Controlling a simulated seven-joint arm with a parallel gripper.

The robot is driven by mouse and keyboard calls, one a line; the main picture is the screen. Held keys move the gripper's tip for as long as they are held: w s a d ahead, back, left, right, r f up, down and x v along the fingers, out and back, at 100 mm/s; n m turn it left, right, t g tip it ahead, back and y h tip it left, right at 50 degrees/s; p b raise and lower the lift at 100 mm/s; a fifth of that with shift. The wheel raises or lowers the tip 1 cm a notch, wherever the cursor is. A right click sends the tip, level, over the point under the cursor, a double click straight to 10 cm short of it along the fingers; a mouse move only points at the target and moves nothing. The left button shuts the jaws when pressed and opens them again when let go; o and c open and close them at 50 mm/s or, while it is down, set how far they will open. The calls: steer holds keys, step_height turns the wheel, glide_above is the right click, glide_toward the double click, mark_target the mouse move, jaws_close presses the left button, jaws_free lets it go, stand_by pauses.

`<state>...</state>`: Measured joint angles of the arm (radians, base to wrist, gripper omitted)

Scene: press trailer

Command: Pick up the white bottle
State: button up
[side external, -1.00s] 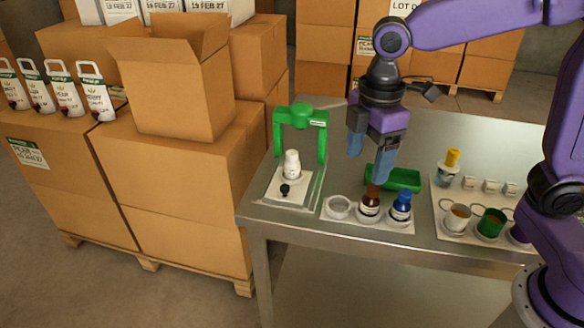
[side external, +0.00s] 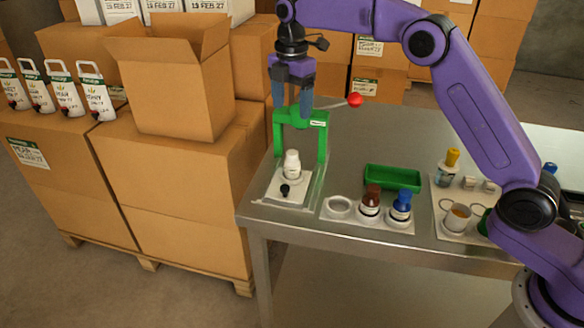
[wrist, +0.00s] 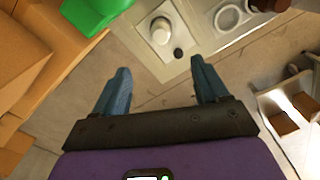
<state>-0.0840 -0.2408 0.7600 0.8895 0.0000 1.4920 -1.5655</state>
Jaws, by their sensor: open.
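The white bottle (side external: 292,165) stands upright on the pale base plate (side external: 275,191) of the green press (side external: 322,140). It is inside the press frame and also shows in the wrist view (wrist: 160,32), near the top. My gripper (side external: 293,108) is open with nothing between its fingers. In the side view its fingertips overlap the press's top crossbar, higher than the bottle; I cannot tell the exact depth or contact. In the wrist view my gripper (wrist: 160,67) has its fingers spread, with the bottle beyond the tips.
A lever with a red ball (side external: 355,100) sticks out right of the press top. A black knob (side external: 285,189) sits at the plate's front. A brown-capped bottle (side external: 371,202), blue-capped bottle (side external: 401,206) and green tray (side external: 393,178) stand to the right. Cardboard boxes (side external: 180,160) flank the table's left.

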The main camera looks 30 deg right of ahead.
mark_target(292, 153)
step_height(292, 153, down, 17)
steer(key=shift+f, duration=0.1)
steer(key=c, duration=1.3)
